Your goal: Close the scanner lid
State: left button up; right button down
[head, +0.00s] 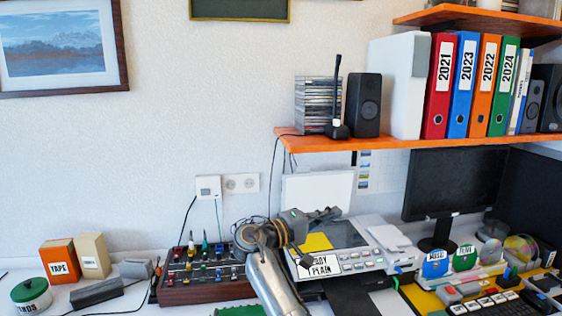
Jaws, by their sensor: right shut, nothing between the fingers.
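The scanner (375,262) is a white and grey machine on the desk, with a dark glass top and a yellow sheet (317,242) on the glass. Its white lid (318,188) appears to stand upright behind the glass, so the scanner is open. My right gripper (333,213) is shut and empty. It reaches in from the lower left, in front of the lid's lower part and above the glass. Whether it touches the lid I cannot tell. My right arm hides the scanner's left end. My left gripper is not in view.
A control box with colored knobs (188,270) stands left of the scanner. An orange shelf (400,142) with binders and speakers hangs above. A dark monitor (453,185) and disc holders (465,258) stand at the right. Small boxes (60,260) stand at far left.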

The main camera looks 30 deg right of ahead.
aim_at(307, 191)
jog(key=i, duration=1.2)
